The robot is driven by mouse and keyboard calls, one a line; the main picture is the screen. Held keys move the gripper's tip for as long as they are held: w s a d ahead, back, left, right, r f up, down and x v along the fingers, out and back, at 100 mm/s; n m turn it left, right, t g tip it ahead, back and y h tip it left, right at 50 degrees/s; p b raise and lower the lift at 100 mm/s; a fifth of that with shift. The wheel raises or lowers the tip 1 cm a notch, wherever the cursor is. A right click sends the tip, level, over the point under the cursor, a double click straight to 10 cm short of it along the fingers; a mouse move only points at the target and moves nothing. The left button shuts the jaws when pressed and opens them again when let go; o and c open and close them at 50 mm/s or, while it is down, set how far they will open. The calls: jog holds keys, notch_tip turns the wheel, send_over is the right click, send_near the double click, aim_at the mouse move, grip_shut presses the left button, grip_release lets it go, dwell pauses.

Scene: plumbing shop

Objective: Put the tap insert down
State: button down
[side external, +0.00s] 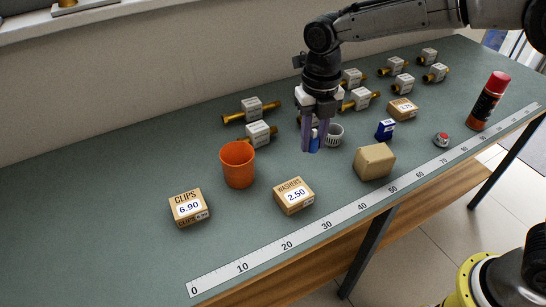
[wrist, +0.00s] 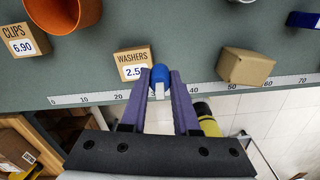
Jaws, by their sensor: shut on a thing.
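The tap insert is a small piece with a blue top and a white lower part, seen between my finger tips in the wrist view (wrist: 160,76). In the side external view its blue part (side external: 314,142) shows between the purple fingers. My gripper (side external: 313,147) is shut on it and points down over the middle of the green bench (side external: 100,190). It appears to be held above the surface; the exact gap cannot be told. The fingers hide part of the insert.
An orange cup (side external: 238,165), a washers box (side external: 294,195), a clips box (side external: 189,208) and a plain carton (side external: 374,162) stand around. A white ribbed cup (side external: 334,135) and blue box (side external: 386,129) are close by. Several labelled brass fittings sit behind. A ruler strip (side external: 345,222) runs along the front edge.

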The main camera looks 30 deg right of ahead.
jog(key=w+a+f, duration=0.2)
jog(key=w+f, duration=0.1)
jog(key=w, duration=0.2)
send_over(273, 165)
jog(key=f, duration=0.2)
jog(key=s+f, duration=0.1)
jog(key=f, duration=0.1)
jog(key=shift+d+f, duration=0.1)
jog(key=shift+d, duration=0.1)
jog(key=shift+w+a+f, duration=0.2)
jog(key=shift+w+f, duration=0.3)
jog(key=shift+f, duration=1.65)
jog(key=shift+f, duration=0.1)
jog(key=c, duration=0.7)
grip_release()
jog(key=shift+o, duration=0.2)
notch_tip(273, 165, up, 12)
